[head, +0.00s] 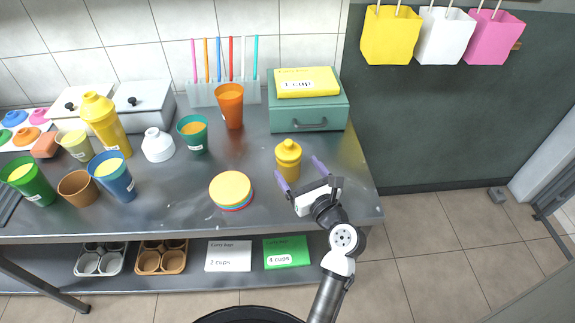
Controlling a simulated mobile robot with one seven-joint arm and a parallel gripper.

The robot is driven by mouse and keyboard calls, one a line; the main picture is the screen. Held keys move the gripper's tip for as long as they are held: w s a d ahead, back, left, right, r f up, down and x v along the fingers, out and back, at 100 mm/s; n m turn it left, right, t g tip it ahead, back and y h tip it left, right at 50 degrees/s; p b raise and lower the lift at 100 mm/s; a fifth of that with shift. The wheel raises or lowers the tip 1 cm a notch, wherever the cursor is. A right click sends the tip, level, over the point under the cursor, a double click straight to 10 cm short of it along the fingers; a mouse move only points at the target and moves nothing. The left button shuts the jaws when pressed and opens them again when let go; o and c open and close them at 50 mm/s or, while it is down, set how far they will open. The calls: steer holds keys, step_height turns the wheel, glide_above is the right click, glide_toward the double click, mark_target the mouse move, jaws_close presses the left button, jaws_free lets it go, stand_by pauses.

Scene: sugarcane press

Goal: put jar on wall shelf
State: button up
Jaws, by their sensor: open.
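A small yellow jar with a rounded yellow lid (288,158) stands upright on the dark metal table (330,215), toward its right end. My gripper (297,166) is open, with its two purple fingers pointing toward the jar from the front right. The left fingertip is close to the jar's lower side, and the right fingertip is to the right of the jar. I cannot tell whether either finger touches it. No wall shelf can be made out in this view.
A green drawer box (308,115) stands behind the jar. A stack of round discs (231,190) lies to its left, and an orange cup (230,105) stands farther back. Several cups and a tall yellow shaker (104,122) crowd the left. Yellow, white and pink containers hang at upper right.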

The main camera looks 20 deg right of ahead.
steer(key=shift+f, duration=0.95)
steer(key=shift+w+a, duration=0.1)
steer(key=shift+w, duration=0.2)
steer(key=w, duration=0.2)
steer(key=w+p, duration=0.1)
steer(key=w, duration=0.3)
steer(key=shift+a+p, duration=0.35)
steer(key=shift+w+f, duration=0.1)
steer(key=shift+w, duration=0.4)
steer(key=c, duration=1.3)
step_height(320, 180, up, 20)
steer(key=shift+s+p, duration=0.1)
steer(key=shift+p, duration=0.2)
